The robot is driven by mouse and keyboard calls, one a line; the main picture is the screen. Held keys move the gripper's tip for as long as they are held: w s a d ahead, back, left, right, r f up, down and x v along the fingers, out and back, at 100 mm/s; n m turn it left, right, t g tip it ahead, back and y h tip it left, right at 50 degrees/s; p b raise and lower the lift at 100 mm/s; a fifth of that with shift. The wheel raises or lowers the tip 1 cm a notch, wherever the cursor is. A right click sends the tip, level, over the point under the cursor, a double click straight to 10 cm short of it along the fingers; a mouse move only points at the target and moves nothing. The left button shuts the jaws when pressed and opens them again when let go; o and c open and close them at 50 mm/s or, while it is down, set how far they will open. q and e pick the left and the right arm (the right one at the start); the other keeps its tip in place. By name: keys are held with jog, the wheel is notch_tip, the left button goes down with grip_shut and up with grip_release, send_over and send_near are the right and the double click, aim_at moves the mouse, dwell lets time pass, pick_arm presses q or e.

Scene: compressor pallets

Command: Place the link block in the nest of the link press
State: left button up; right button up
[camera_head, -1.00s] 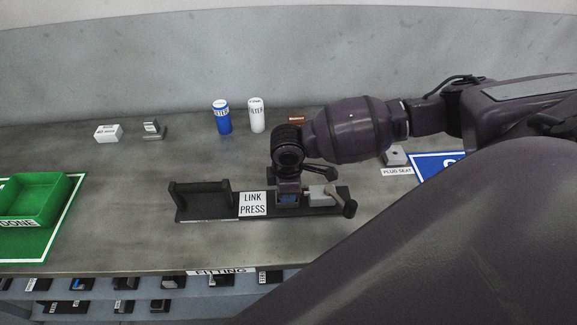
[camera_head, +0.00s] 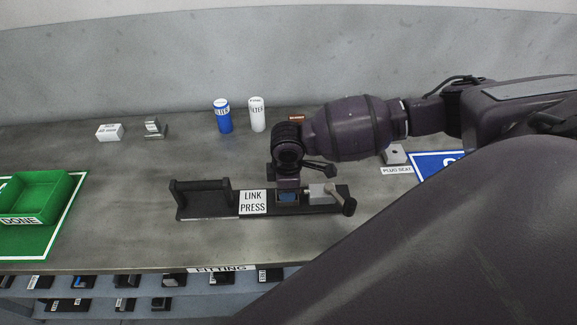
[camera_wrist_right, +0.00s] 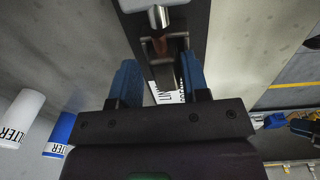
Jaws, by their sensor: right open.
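The link press (camera_head: 208,207) is a long dark fixture on the bench with a "LINK PRESS" label, a grey ram block and a lever at its right end. My right gripper (camera_head: 288,197) points down over the press, just right of the label. In the right wrist view my right gripper (camera_wrist_right: 160,75) is open, with one blue finger on each side of the press body. A small brownish part (camera_wrist_right: 160,48), apparently the link block, sits between dark walls below the silver ram (camera_wrist_right: 158,17). I cannot tell how fully it is seated. My left gripper is out of view.
A green DONE tray (camera_head: 45,190) stands at the left. Blue (camera_head: 222,117) and white (camera_head: 257,116) filter cans, a white box (camera_head: 109,132) and a small grey part (camera_head: 155,130) stand behind. A plug seat (camera_head: 394,155) is at right. The bench left of the press is clear.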

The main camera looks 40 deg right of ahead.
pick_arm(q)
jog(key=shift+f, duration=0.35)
pick_arm(e)
jog(key=f, duration=0.1)
jog(key=s+f, duration=0.1)
jog(key=shift+s+a+f, duration=0.25)
jog(key=shift+s+f, duration=0.15)
jog(key=shift+r, duration=0.25)
jog(key=shift+g, duration=0.3)
jog(key=r, duration=0.2)
jog(key=w+r, duration=0.1)
jog(key=r, duration=0.1)
jog(key=shift+w+p, duration=0.1)
jog(key=shift+p, duration=0.25)
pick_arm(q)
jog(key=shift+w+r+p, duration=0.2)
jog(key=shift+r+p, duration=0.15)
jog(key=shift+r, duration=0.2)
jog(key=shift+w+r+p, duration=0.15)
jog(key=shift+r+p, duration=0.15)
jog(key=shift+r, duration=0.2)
pick_arm(e)
notch_tip(320, 180, up, 9)
jog(key=shift+r, duration=0.2)
jog(key=shift+d, duration=0.1)
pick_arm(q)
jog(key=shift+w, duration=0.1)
